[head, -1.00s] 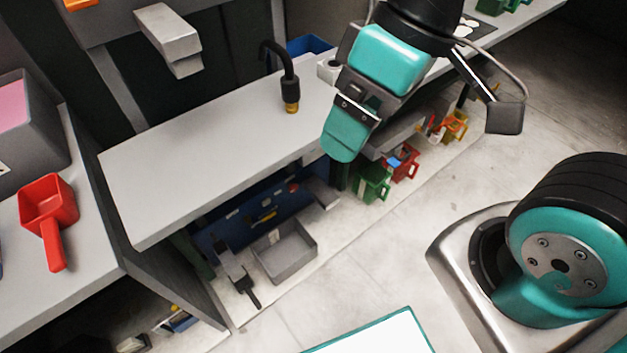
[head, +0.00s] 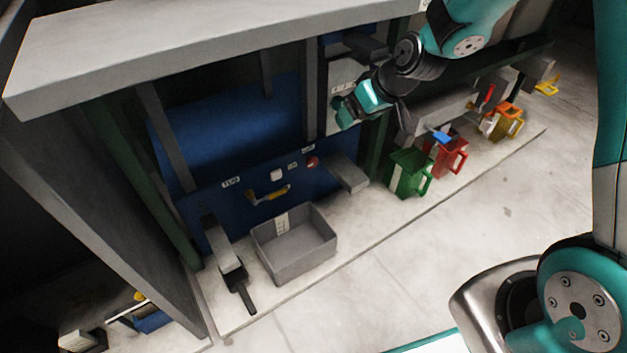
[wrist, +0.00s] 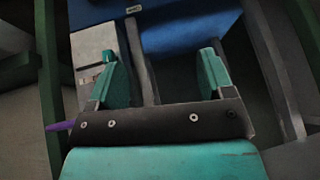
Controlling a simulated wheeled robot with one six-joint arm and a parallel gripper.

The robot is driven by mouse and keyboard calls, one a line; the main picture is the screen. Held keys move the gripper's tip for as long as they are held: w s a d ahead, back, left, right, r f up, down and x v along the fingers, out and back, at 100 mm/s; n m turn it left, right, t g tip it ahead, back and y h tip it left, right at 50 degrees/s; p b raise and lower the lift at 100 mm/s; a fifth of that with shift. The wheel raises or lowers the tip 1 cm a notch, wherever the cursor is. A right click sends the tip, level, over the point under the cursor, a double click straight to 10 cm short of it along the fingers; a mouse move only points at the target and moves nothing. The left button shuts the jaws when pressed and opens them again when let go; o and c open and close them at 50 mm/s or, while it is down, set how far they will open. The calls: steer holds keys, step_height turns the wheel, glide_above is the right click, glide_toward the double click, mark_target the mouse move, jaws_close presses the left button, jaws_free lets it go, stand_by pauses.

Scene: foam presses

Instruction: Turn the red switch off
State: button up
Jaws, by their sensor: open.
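A small red round part (head: 313,162) sits on the blue front panel (head: 240,200) under the bench; I cannot tell whether it is the red switch. A pale grey box face with small labels (head: 345,75) is on the upright to its upper right, partly hidden by my gripper. My gripper (head: 358,104) is in front of this box face, under the benchtop. In the wrist view my gripper (wrist: 160,68) is open and empty, with the pale box face (wrist: 92,45) behind its left finger. No red switch shows clearly in the wrist view.
The grey benchtop (head: 190,40) hangs over the work area. A grey bin (head: 295,262) and a black-handled scoop (head: 238,285) are below the panel. Green (head: 408,172) and red jugs (head: 447,157) stand to the right. The floor in front is clear.

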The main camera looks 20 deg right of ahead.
steer(key=w+a+f+n+t+y, duration=0.1)
steer(key=w+f+t+y, duration=0.15)
steer(key=w+f, duration=0.55)
steer(key=w+a+f+n+t+y, duration=0.25)
steer(key=w+f, duration=0.25)
steer(key=f, duration=0.5)
steer(key=s+d+f+m+t+h, duration=0.2)
steer(key=s+f+t, duration=0.2)
steer(key=f, duration=0.4)
steer(key=s+d+f+m+t+h, duration=0.1)
steer(key=s+d+f+m+t, duration=0.2)
steer(key=f, duration=0.6)
steer(key=b, duration=1.9)
glide_toward(313, 164)
steer(key=shift+w+a+f+n, duration=0.1)
steer(key=shift+w+f+n, duration=0.3)
steer(key=shift+f+n, duration=0.05)
steer(key=b, duration=0.3)
steer(key=shift+a, duration=0.1)
steer(key=x, duration=0.2)
steer(key=b+x, duration=0.1)
steer(key=x, duration=0.2)
steer(key=b+x, duration=0.1)
steer(key=x, duration=0.1)
steer(key=shift+w+a+r, duration=0.1)
steer(key=shift+w+r, duration=0.25)
steer(key=shift+w+a+r, duration=0.1)
steer(key=shift+w, duration=0.45)
